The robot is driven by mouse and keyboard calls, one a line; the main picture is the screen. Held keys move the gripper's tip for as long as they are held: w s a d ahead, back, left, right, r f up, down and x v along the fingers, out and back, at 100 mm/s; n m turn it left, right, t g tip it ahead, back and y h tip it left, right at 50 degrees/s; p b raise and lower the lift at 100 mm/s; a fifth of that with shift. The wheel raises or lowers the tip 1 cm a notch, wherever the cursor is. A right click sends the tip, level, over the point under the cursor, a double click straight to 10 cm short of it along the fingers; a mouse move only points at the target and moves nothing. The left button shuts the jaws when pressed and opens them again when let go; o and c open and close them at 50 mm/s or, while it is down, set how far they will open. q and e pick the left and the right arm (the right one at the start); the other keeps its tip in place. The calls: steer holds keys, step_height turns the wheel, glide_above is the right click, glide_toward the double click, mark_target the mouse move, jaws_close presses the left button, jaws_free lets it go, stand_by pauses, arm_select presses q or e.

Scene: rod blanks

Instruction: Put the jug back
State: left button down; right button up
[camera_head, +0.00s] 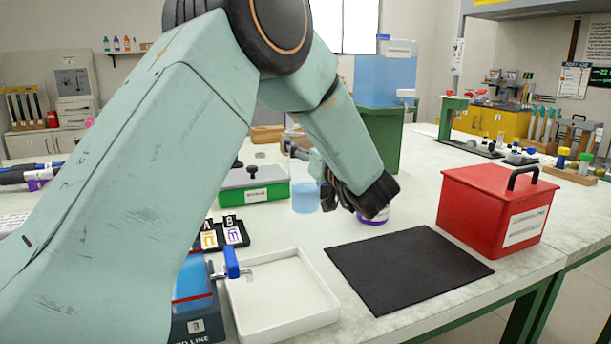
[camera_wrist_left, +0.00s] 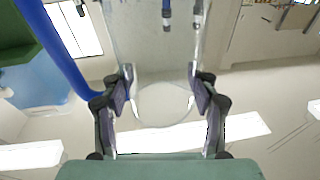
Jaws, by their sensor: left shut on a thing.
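The jug (camera_head: 305,201) is clear, with pale blue liquid in its lower part. It stands upright in the head view, right of the green box, just above or on the table; I cannot tell which. My left gripper (camera_head: 321,178) reaches it from the right and is shut on it; my arm partly hides the grip. In the left wrist view the two pads of my gripper (camera_wrist_left: 160,98) press on both sides of the clear jug wall (camera_wrist_left: 158,55). My right gripper is not in view.
A green box (camera_head: 262,194) stands left of the jug, and a purple-banded container (camera_head: 377,216) right of it. A black mat (camera_head: 408,268), a white tray (camera_head: 283,297) and a red box (camera_head: 495,213) lie nearer. A blue tank (camera_head: 384,80) on a green stand is behind.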

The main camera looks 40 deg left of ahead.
mark_target(305, 164)
arm_select(q)
step_height(305, 164, down, 4)
steer(key=shift+s+d+f+b, duration=0.1)
steer(key=shift+f+b, duration=0.1)
steer(key=shift+b, duration=0.8)
steer(key=shift+s, duration=0.1)
steer(key=shift+c, duration=1.9)
jaws_free()
steer(key=shift+f, duration=0.15)
